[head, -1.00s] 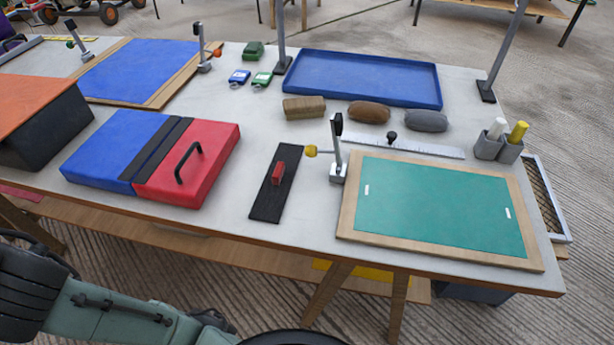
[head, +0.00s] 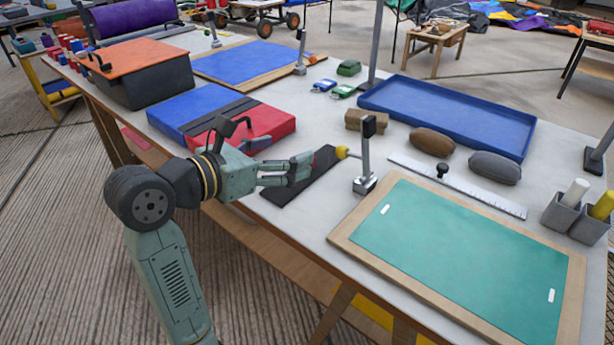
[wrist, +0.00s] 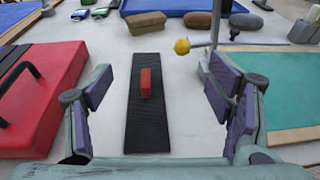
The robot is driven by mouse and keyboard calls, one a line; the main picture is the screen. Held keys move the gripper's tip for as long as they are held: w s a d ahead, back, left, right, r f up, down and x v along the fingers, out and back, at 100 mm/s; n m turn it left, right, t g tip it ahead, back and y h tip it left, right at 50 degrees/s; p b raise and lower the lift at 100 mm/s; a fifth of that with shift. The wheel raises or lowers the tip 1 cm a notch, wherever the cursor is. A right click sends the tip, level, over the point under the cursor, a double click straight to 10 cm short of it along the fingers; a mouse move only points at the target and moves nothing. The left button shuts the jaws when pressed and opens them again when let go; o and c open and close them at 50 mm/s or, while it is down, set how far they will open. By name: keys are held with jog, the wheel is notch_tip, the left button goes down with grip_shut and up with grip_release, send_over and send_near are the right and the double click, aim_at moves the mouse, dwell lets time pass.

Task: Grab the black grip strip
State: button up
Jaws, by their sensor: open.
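The black grip strip (head: 312,182) lies flat on the light table, with a small red block-shaped handle (wrist: 146,83) on its top. In the wrist view the strip (wrist: 147,122) runs lengthwise away from me, midway between my two fingers. My gripper (head: 288,166) is in the head view over the near part of the strip, coming from the left. It also shows in the wrist view (wrist: 163,105), open and empty, with purple-grey pads on both sides.
A blue and red folded pad (head: 265,122) lies left of the strip. A metal post with a yellow knob (head: 366,160) stands close on its right, beside a green wood-framed board (head: 470,265). A brown block (head: 367,119) sits beyond the strip's far end.

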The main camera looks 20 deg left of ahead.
jog(key=shift+n+g+y, duration=0.4)
jog(key=shift+g+y, duration=0.1)
jog(key=shift+y, duration=0.3)
jog(key=f, duration=0.1)
jog(key=a+f, duration=0.1)
jog(key=f, duration=0.2)
jog(key=shift+w+a, duration=0.15)
jog(key=shift+a, duration=0.25)
jog(key=x, duration=0.4)
jog(key=shift+a+f, duration=0.1)
jog(key=shift+p+x, duration=0.8)
jog(key=shift+x, duration=2.35)
jog(key=c, duration=1.7)
